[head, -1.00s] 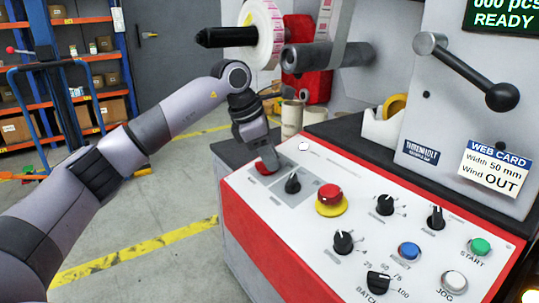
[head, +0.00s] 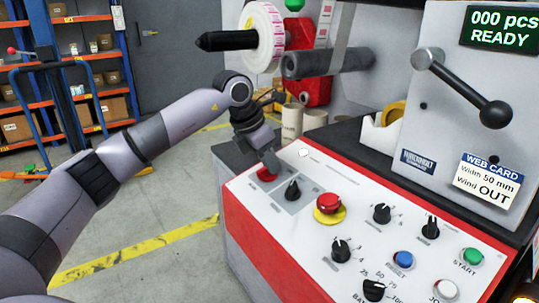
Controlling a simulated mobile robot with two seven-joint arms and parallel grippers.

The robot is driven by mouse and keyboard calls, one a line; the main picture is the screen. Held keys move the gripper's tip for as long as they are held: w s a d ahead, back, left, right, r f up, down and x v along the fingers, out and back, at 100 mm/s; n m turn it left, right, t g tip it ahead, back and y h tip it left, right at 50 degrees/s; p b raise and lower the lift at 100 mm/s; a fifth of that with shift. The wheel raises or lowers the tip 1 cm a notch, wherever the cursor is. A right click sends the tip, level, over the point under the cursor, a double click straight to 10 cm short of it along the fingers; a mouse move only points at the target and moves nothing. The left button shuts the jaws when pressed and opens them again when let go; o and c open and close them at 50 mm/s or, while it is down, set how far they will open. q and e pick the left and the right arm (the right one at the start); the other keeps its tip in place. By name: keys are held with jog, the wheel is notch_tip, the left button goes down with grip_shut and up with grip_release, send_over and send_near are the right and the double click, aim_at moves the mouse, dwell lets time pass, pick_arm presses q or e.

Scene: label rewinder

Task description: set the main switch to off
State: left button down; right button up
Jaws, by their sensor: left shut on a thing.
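The red main switch (head: 266,175) sits at the far left corner of the white control panel (head: 272,228), on a grey plate. My left gripper (head: 270,164) reaches down onto it from above and is shut on it. The fingers cover much of the switch, so its setting cannot be read. A black knob (head: 292,190) stands just right of it on the same plate, apart from the fingers. My right gripper is not in view.
A red emergency button (head: 328,203) on a yellow base stands to the right. Further right are black knobs, a blue button (head: 403,259) and a green start button (head: 472,256). A label roll (head: 264,38) on a spindle hangs above and behind my gripper.

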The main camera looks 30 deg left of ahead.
aim_at(257, 173)
pick_arm(q)
jog(key=n, duration=0.1)
jog(key=n+p, duration=0.1)
jog(key=n, duration=0.1)
jog(key=shift+a+r+n+y, duration=0.15)
jog(key=shift+n+y, duration=0.15)
jog(key=shift+w+a+n+p, duration=0.15)
jog(key=shift+n+p, duration=0.55)
jog(key=shift+n, duration=1.1)
jog(key=c, duration=1.1)
grip_release()
jog(key=shift+c, duration=0.2)
jog(key=v, duration=0.7)
jog(key=shift+s, duration=0.3)
